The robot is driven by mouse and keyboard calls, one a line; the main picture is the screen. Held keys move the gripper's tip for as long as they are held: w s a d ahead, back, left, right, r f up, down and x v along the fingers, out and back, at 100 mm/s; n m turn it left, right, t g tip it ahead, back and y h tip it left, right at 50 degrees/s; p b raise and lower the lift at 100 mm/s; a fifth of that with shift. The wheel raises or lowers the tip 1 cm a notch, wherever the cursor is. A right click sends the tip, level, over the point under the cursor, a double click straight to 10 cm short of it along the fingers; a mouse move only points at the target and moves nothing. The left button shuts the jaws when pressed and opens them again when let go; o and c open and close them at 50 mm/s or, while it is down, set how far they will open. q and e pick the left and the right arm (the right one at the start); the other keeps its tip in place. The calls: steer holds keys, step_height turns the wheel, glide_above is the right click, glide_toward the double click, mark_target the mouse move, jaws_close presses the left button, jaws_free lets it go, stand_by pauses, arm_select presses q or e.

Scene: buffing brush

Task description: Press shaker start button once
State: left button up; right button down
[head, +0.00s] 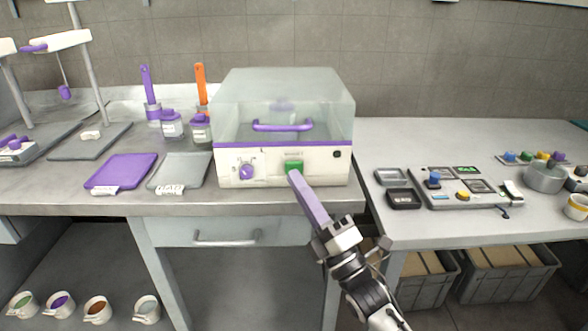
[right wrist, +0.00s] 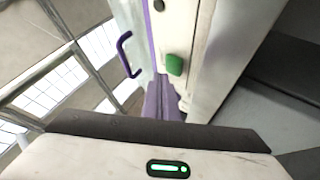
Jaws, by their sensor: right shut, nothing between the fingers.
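The shaker (head: 230,165) is a white box with a clear lid and a purple handle, standing on the grey bench. Its green start button (head: 294,166) is on the front panel, right of a purple knob (head: 246,171). My right gripper (head: 296,176) is shut and empty, its purple fingers pointing at the button from just below. In the right wrist view the green button (right wrist: 174,64) shows just beyond the fingertips (right wrist: 160,92). I cannot tell whether the fingertips touch it. My left gripper is not in view.
A purple mat (head: 122,171) and a grey mat (head: 180,171) lie left of the shaker. Purple and orange brushes stand behind them with lidded jars. A drawer handle (head: 226,240) sits below the bench edge. A second table (head: 440,150) on the right holds a control panel.

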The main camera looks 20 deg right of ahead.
stand_by(0.7)
steer(key=shift+w+d, duration=0.1)
steer(key=shift+w, duration=0.3)
